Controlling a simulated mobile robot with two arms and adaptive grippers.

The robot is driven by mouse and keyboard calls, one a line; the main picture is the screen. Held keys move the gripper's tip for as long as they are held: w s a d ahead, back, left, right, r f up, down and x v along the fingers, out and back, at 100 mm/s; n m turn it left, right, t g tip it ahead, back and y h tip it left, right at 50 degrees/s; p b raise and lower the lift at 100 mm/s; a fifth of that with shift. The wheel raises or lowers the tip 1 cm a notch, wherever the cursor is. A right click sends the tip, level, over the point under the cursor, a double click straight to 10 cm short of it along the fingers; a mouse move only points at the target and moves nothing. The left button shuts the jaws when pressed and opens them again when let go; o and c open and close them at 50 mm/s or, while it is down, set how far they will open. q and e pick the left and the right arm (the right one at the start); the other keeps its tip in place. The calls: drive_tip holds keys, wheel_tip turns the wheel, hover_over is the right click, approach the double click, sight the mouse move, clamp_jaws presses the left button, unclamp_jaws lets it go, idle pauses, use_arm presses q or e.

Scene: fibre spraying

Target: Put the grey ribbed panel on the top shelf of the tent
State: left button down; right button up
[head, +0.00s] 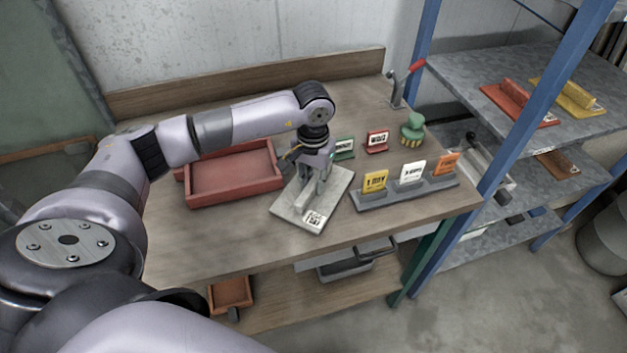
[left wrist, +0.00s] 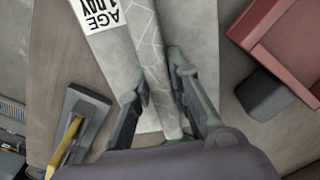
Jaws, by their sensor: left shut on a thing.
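The grey ribbed panel (head: 339,188) lies on the workbench, a flat light grey plate with a raised rib and a white printed label near its front edge. My left gripper (head: 318,188) comes down over its middle and is shut on the rib. In the left wrist view, the rib runs between the two fingers of the left gripper (left wrist: 160,84), and the panel (left wrist: 97,58) shows its label reading "AGE 1 DAY" upside down. My right gripper is not in view.
A red tray (head: 236,176) stands left of the panel. A grey holder (head: 402,196) with yellow, white and orange cards stands close on the right. Behind are small card stands and a green-topped brush (head: 412,128). A blue-post rack (head: 540,100) holds red and yellow ribbed panels.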

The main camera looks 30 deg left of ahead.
use_arm(q)
drive_tip(key=c, duration=1.9)
unclamp_jaws()
drive_tip(key=shift+f, duration=0.1)
drive_tip(key=o, duration=0.4)
